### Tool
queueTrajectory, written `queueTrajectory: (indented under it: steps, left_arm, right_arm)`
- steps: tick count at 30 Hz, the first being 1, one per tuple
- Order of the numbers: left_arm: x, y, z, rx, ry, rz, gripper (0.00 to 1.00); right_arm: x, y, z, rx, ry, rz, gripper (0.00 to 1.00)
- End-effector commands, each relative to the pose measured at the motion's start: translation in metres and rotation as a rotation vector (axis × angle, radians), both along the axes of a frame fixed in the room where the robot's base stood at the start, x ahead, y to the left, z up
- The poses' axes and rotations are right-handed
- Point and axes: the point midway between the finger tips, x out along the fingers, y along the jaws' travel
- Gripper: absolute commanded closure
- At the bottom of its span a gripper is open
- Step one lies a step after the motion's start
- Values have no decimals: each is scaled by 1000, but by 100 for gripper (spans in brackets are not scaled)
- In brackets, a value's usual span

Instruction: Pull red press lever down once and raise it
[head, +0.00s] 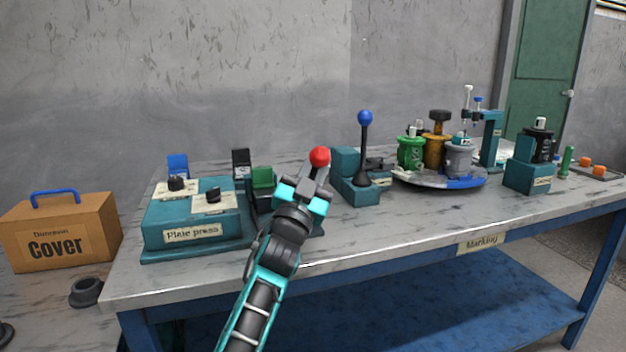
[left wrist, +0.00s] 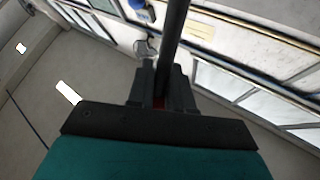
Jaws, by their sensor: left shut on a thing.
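The red press lever shows its round red knob (head: 319,156) at the middle of the head view, just above my left gripper (head: 311,180). My left gripper is shut on the lever below the knob. In the left wrist view the dark lever rod (left wrist: 171,45) runs up between the two dark fingers (left wrist: 161,88). The lower part of the lever and its base are hidden behind my gripper and arm in the head view. My right gripper is in neither view.
The teal plate press (head: 190,222) stands left of my arm. A blue-knobbed lever (head: 365,130) stands close to the right. Farther right are a turntable (head: 470,183) with several motor parts and a teal stand (head: 526,178). A cover box (head: 60,232) sits at far left. The bench front (head: 400,238) is clear.

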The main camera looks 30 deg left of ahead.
Motion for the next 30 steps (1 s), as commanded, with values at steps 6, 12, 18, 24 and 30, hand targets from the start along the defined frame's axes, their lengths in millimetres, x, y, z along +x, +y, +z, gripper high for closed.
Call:
queueTrajectory:
  steps: [6, 12, 18, 24, 30]
  left_arm:
    - [-4, -4, -7, 46, -40, -1, 100]
    - [-5, -6, -6, 58, -50, -1, 100]
    - [-5, -7, -7, 60, -48, -2, 100]
    - [-5, -7, -7, 59, -48, -2, 70]
    - [-5, -6, -7, 57, -47, -2, 63]
  right_arm:
    - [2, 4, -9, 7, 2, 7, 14]
    - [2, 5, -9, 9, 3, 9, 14]
    - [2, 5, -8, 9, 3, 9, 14]
    - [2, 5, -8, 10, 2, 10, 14]
    - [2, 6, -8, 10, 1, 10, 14]
